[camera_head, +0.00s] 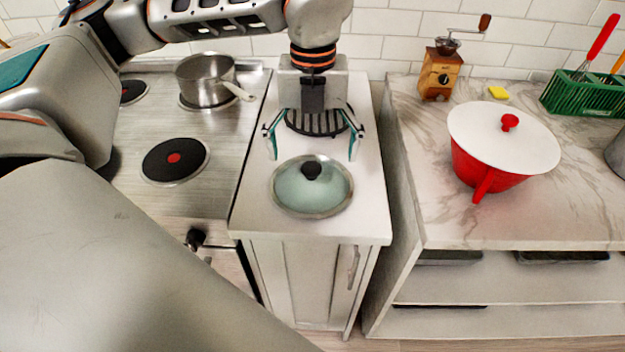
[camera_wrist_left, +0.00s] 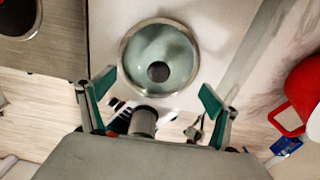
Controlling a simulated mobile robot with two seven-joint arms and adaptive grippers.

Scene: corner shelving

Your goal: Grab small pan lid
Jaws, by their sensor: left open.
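The small pan lid (camera_head: 297,195) is round glass with a metal rim and a black knob (camera_head: 312,170). It lies on the white counter between the stove and the marble worktop. In the left wrist view the lid (camera_wrist_left: 178,50) lies ahead of the fingers, its knob (camera_wrist_left: 158,72) facing the camera. My left gripper (camera_head: 314,155) is open and empty, pointing down over the counter behind the lid in the head view. Its green-lined fingertips also show in the left wrist view (camera_wrist_left: 156,88), spread wide to either side and apart from the lid. My right gripper is not in view.
A metal saucepan (camera_head: 205,82) stands on the stove (camera_head: 205,203) at left. On the marble worktop (camera_head: 440,215) are a red pot with a white lid (camera_head: 480,145), a wooden grinder (camera_head: 437,77), a yellow sponge (camera_head: 498,92) and a green rack (camera_head: 590,98). A dark round grate (camera_head: 317,122) shows behind my fingers.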

